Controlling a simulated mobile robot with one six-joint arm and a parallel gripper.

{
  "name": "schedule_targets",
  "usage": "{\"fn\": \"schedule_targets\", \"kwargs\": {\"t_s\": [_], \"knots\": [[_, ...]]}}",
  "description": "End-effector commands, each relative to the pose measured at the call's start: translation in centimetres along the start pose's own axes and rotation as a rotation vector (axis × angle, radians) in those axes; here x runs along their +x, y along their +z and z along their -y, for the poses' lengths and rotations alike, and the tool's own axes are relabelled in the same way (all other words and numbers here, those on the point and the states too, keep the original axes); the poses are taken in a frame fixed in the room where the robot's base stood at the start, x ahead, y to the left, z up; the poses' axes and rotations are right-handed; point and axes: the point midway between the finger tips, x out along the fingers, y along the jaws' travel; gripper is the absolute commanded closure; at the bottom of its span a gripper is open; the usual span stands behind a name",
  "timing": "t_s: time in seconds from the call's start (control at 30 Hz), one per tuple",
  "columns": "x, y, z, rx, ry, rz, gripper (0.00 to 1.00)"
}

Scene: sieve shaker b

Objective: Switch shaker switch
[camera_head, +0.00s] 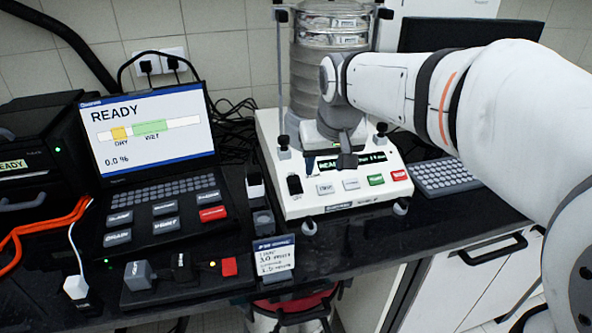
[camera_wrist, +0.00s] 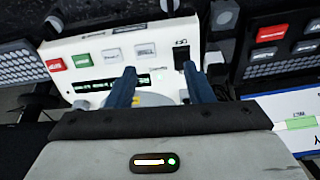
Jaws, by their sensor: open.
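The sieve shaker's white base (camera_head: 275,135) stands on the dark bench with a metal sieve stack (camera_head: 333,28) on top. The black shaker switch (camera_head: 295,185) sits at the left end of its sloped front panel, with "OFF" printed below it. In the wrist view the switch (camera_wrist: 181,55) shows upside down near the right fingertip. My gripper (camera_head: 328,163) is over the panel, to the right of and above the switch, partly covering the lit display. In the wrist view its blue fingers (camera_wrist: 160,72) are apart with nothing between them. Contact with the switch cannot be told.
Grey, green (camera_head: 375,180) and red (camera_head: 399,175) buttons line the panel right of the switch. A laptop-like unit (camera_head: 155,135) reading READY stands left. A small sign (camera_head: 273,258) stands in front. A keyboard (camera_head: 443,176) lies right, below my arm.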

Motion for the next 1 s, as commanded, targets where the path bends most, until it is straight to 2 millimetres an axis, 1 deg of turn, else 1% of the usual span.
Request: {"fn": "schedule_targets", "kwargs": {"t_s": [0.03, 0.13, 0.2, 0.3, 0.47, 0.7, 0.83, 1.0], "knots": [[2.6, -0.9, 1.1, -0.019, -0.008, -0.004, 0.53], [4.2, -2.8, 2.6, -0.041, -0.018, -0.014, 0.53], [4.8, -3.6, 3.3, -0.052, -0.022, -0.019, 0.53], [5.4, -4.3, 3.8, -0.058, -0.025, -0.022, 0.53], [7.1, -4.5, 4.0, -0.06, -0.026, -0.02, 0.53], [11.0, -4.5, 4.1, -0.06, -0.026, -0.019, 0.53], [12.3, -4.5, 4.1, -0.06, -0.026, -0.02, 0.53], [12.8, -4.6, 4.1, -0.061, -0.026, -0.022, 0.53]]}}
